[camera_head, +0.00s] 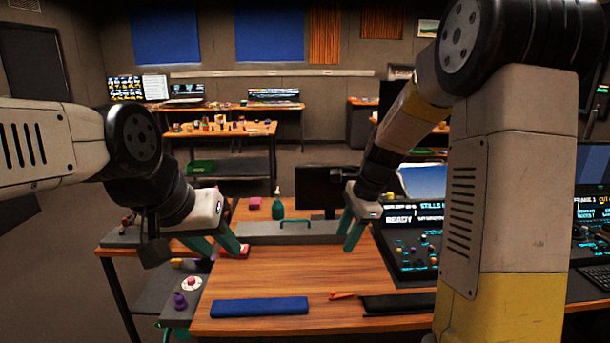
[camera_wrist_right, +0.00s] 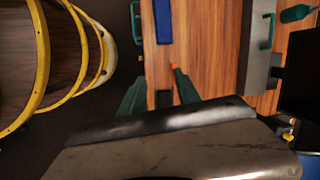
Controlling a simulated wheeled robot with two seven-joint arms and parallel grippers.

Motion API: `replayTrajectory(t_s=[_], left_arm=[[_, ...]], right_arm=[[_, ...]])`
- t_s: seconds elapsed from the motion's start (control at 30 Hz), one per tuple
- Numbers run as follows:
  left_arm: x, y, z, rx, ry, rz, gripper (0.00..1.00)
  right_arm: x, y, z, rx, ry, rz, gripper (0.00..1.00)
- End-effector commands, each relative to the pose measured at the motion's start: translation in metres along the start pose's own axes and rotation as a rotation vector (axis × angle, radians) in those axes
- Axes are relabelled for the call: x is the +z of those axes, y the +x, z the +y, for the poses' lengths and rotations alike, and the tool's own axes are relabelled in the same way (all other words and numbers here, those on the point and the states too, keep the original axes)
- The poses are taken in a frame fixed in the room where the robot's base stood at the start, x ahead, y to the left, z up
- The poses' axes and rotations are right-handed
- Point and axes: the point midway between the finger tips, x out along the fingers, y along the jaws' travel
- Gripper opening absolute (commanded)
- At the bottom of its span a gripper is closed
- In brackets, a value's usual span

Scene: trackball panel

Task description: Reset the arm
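My left gripper (camera_head: 226,252) is at the left side of the wooden table, its green fingers spread and nothing seen between them. A small red item lies close by its fingertips. My right gripper (camera_head: 344,241) hangs over the middle of the table with its green fingers apart. A side panel (camera_head: 172,318) at the table's left edge carries a purple knob or ball (camera_head: 180,300) and a white round control with a red centre (camera_head: 191,283).
The wooden table (camera_head: 270,268) has free room in its middle. A blue flat case (camera_head: 260,307) and a black pouch (camera_head: 398,303) lie at the front. A grey toolbox (camera_head: 275,236), a green bottle (camera_head: 277,203) and a monitor stand behind. A lit console (camera_head: 408,252) is at the right.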

Motion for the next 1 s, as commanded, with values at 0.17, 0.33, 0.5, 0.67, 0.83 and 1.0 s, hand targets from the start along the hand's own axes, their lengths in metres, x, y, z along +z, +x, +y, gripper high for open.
replayTrajectory(t_s=[0.17,0.33,0.5,0.67,0.83,1.0], left_arm=[[0.000,0.000,0.000,0.000,0.000,0.000,0.36],[0.000,0.000,0.000,0.000,0.000,0.000,0.36],[0.000,0.000,0.000,0.000,0.000,0.000,0.36],[0.000,0.000,0.000,0.000,0.000,0.000,0.36],[0.000,0.000,0.000,0.000,0.000,0.000,0.36],[0.000,0.000,0.000,0.000,0.000,0.000,0.36]], right_arm=[[0.017,-0.068,0.044,-0.110,-0.373,-0.006,0.39],[0.031,-0.114,0.093,-0.194,-0.748,0.070,0.39],[0.040,-0.142,0.142,-0.234,-1.100,0.208,0.39],[0.044,-0.152,0.173,-0.225,-1.324,0.325,0.39],[0.044,-0.153,0.186,-0.208,-1.423,0.380,0.39],[0.044,-0.153,0.187,-0.206,-1.433,0.384,0.39]])
